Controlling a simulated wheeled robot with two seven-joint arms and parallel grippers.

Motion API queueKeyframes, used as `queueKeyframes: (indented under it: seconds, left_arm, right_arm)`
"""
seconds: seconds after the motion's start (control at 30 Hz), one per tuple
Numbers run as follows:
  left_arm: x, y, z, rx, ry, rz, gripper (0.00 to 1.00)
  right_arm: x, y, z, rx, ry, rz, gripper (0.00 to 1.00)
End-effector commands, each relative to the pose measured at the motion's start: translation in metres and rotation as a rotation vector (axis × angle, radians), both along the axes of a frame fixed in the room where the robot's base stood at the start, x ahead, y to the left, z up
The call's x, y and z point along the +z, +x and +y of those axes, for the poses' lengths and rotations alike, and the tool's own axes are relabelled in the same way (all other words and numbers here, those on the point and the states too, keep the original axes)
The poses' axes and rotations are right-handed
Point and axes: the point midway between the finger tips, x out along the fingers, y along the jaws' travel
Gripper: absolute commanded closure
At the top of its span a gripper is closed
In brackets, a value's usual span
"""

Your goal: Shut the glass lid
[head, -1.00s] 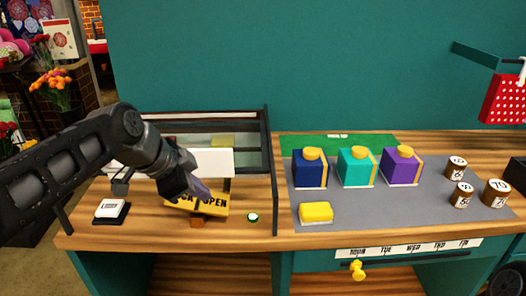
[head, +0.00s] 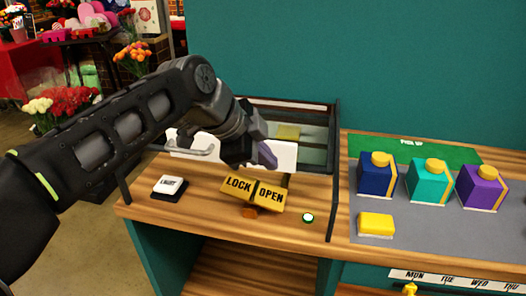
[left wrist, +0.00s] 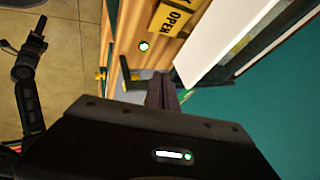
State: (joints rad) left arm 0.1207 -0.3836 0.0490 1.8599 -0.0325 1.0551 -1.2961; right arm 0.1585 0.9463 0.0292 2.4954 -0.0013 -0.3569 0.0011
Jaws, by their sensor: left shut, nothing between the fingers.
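The dark-framed glass case (head: 334,185) stands at the back left of the counter. Its glass is see-through, and I cannot tell clearly how far the lid is tilted. A white panel (head: 286,154) crosses the case, partly hidden by my left arm. A yellow LOCK / OPEN plate (head: 270,195) sits in front, above a small orange-brown piece (head: 250,212). My left gripper (head: 267,156) is shut and empty, in front of the white panel and above the plate.
A white button on a black base (head: 169,187) is left of the plate. A green-ringed white button (head: 308,217) is to its right. Navy (head: 376,178), teal (head: 430,182) and purple (head: 482,188) boxes and a yellow block (head: 376,224) stand on the grey mat (head: 405,238).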

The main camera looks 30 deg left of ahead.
Motion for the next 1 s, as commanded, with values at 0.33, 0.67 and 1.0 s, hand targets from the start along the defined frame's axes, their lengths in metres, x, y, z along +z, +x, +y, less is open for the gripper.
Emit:
queueKeyframes:
  seconds: [0.33, 0.67, 1.0]
  left_arm:
    - [-0.048, 0.042, -0.010, 0.002, -0.003, 0.005, 1.00]
    - [-0.049, 0.072, 0.001, 0.001, -0.001, 0.001, 1.00]
    - [-0.049, 0.073, 0.001, 0.001, -0.001, 0.000, 1.00]
  right_arm:
    - [0.012, 0.000, 0.000, 0.000, 0.000, 0.000, 0.64]
    - [0.021, 0.000, 0.000, 0.000, 0.000, 0.001, 0.64]
    - [0.021, 0.000, 0.000, 0.000, 0.000, 0.001, 0.64]
